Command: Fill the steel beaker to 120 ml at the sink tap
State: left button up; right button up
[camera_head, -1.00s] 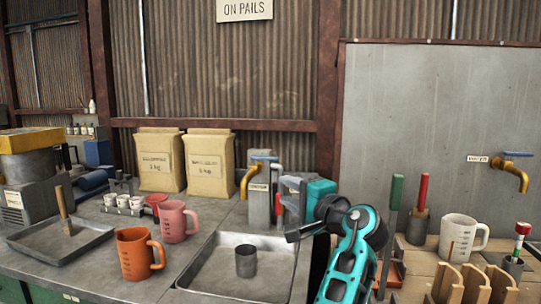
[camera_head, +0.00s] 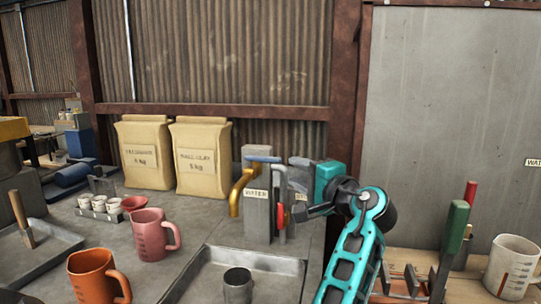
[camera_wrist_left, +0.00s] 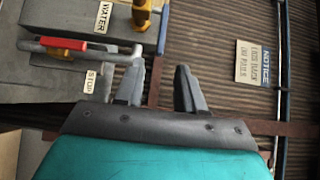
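The steel beaker (camera_head: 238,287) stands upright in the sink basin (camera_head: 275,264), near the lower edge of the head view; its fill level cannot be read. The brass tap (camera_head: 240,192) with a blue handle comes from a grey post labelled WATER, behind the basin. Beside it is a lever with a red grip (camera_head: 280,216), and the wrist view shows this red-gripped lever (camera_wrist_left: 65,44) near a STOP label. My left gripper (camera_head: 297,172) is just right of the levers. In the wrist view its fingers (camera_wrist_left: 160,62) are apart with nothing between them; the left finger overlaps the lever's end. My right gripper is out of view.
An orange mug (camera_head: 92,277) and a pink mug (camera_head: 150,235) stand left of the basin. Two paper sacks (camera_head: 202,158) stand against the back wall. A white measuring jug (camera_head: 512,266) and a green-handled tool (camera_head: 456,226) are at the right.

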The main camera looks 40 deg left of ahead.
aim_at(275, 161)
pick_arm(q)
jog(key=p+x, duration=0.1)
jog(key=x, duration=1.1)
jog(key=shift+a, duration=0.4)
grip_shut()
